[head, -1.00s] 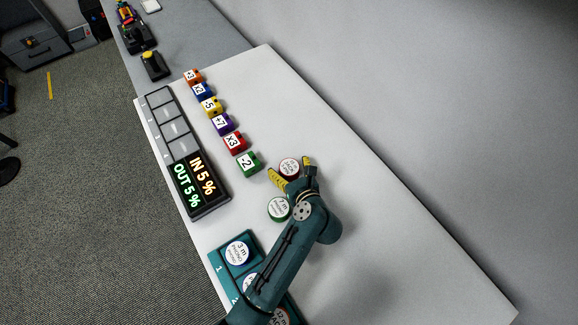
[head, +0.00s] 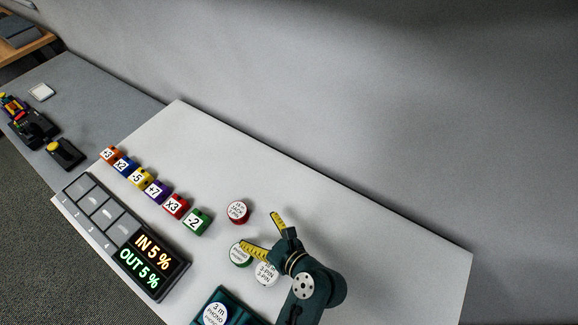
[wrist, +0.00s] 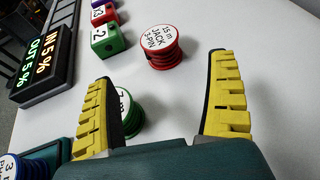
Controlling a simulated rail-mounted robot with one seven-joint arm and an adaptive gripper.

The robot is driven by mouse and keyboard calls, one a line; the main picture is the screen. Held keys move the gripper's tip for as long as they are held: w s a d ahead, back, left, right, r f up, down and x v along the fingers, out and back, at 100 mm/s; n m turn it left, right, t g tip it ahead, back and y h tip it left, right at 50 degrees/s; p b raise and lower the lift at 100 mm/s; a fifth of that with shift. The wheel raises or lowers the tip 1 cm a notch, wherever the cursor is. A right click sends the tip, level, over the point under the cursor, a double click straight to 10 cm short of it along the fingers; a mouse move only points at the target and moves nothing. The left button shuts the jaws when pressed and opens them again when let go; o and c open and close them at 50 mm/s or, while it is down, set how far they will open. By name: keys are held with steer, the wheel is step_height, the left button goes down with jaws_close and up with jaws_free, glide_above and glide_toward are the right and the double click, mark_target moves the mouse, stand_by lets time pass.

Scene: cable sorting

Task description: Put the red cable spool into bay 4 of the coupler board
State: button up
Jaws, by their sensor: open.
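The red cable spool (head: 238,212) stands upright on the white table, its label up. In the wrist view the red spool (wrist: 160,62) reads 15 m JACK 3-PIN and lies ahead of the fingers. My gripper (head: 261,234) is open and empty, with yellow fingers, nearer the arm than the red spool and apart from it. It also shows in the wrist view (wrist: 163,70). The teal coupler board (head: 240,311) is cut off at the bottom of the head view, with a 3 m spool (head: 215,314) on it. Bay 4 is not in view.
A green spool (head: 238,262) stands by the left finger, partly hidden in the wrist view (wrist: 130,120). Another white-labelled spool (head: 265,273) is beside it. Several numbered blocks (head: 175,206) and a display panel (head: 145,252) are left. The right of the table (head: 400,255) is clear.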

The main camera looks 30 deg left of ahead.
steer(key=shift+w, duration=0.1)
steer(key=w+d+r+n+t+h, duration=0.3)
steer(key=w+d+r+n+t, duration=0.3)
steer(key=w+r, duration=0.4)
steer(key=d+r+n+t+h, duration=0.3)
steer(key=d+r, duration=0.4)
steer(key=r, duration=0.5)
steer(key=d+r+n+t+h, duration=0.2)
steer(key=d+r+n+t, duration=0.3)
steer(key=r, duration=0.7)
steer(key=d+n, duration=0.1)
steer(key=n, duration=0.1)
steer(key=shift+w+d+n+h, duration=0.2)
steer(key=shift+d+n+h, duration=0.1)
steer(key=shift+d+h, duration=0.1)
steer(key=shift+o, duration=0.4)
steer(key=s+d+r+n+t+h, duration=0.2)
steer(key=s+d+r, duration=0.1)
steer(key=r, duration=0.3)
steer(key=s+d+r+n+t+h, duration=0.2)
steer(key=s+d+r+t+h, duration=0.1)
steer(key=r, duration=0.3)
steer(key=shift+s+d, duration=0.4)
steer(key=shift+s, duration=0.2)
